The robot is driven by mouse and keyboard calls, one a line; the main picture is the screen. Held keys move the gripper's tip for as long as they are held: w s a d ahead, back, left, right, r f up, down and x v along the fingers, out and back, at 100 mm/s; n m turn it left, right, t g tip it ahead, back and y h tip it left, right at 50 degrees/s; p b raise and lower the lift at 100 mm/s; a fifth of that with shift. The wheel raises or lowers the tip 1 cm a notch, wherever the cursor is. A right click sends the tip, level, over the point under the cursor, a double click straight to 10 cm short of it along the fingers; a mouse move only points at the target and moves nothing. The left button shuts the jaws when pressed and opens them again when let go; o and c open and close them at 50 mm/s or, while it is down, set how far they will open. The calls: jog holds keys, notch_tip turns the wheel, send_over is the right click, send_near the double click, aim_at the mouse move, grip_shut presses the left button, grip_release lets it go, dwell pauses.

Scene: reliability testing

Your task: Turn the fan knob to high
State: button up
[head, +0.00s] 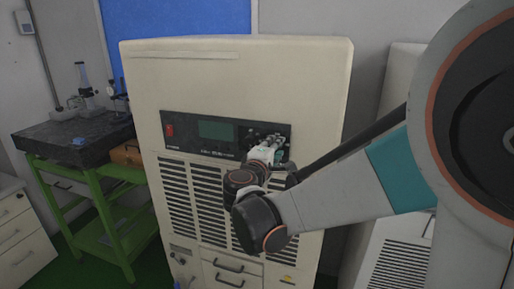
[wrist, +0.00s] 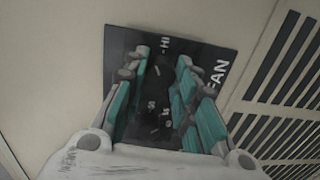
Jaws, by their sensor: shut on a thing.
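The dark control panel (head: 185,131) is set in the front of a tall cream cabinet. In the wrist view the black panel (wrist: 205,50) carries white print with "HI" and "FAN". My gripper (head: 278,142) is at the panel's right end and covers part of it. In the wrist view my gripper (wrist: 163,58) has its teal-and-grey fingers on both sides of the dark fan knob (wrist: 153,90), shut on it. The knob is hard to tell from the black panel, and its pointer direction is not clear.
The cream cabinet (head: 310,85) has vent slots (head: 195,200) and drawers below the panel. A red switch (head: 170,129) and a green display (head: 216,130) sit left of my gripper. A green-framed bench (head: 110,215) stands at the left.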

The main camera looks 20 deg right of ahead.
jog(key=m, duration=0.5)
jog(key=shift+s+d+f+m+y, duration=0.1)
jog(key=shift+m+y, duration=0.2)
jog(key=shift+m, duration=0.3)
jog(key=o, duration=1.1)
